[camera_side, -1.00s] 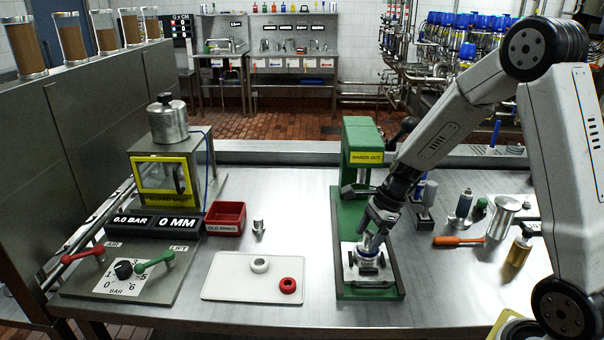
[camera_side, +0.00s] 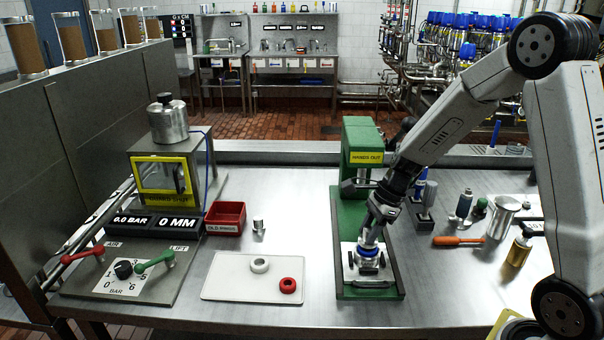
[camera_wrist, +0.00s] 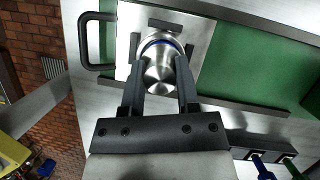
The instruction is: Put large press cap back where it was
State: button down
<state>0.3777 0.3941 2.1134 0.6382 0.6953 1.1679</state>
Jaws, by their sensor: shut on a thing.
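My gripper (camera_side: 371,233) is over the front of the green press (camera_side: 362,135), at the metal plate (camera_side: 350,276) on its base. In the wrist view my gripper (camera_wrist: 160,58) has its two dark fingers on either side of a shiny round metal piece (camera_wrist: 159,76), which looks like the large press cap, and is shut on it. A blue ring (camera_side: 368,250) shows just below the fingers in the side view. It also shows as a thin blue edge around the metal piece in the wrist view. Whether cap and ring touch is hidden.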

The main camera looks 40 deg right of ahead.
jog(key=s+a+r, duration=0.2)
jog(key=s+r, duration=0.9)
jog(key=s, duration=0.3)
jog(key=shift+r, duration=0.3)
jog(key=shift+a, duration=0.1)
jog(key=shift+w, duration=0.15)
dwell(0.5)
jog(key=w+a+f+m, duration=0.1)
jog(key=w+f+m, duration=0.1)
jog(key=w, duration=0.8)
jog(key=w+a+f+m+t+h, duration=0.1)
jog(key=w+f+m, duration=0.2)
jog(key=w, duration=0.8)
jog(key=shift+w+f+m+t, duration=0.25)
jog(key=shift+f+m+t, duration=0.05)
jog(key=shift+f, duration=0.4)
jog(key=shift+a, duration=0.1)
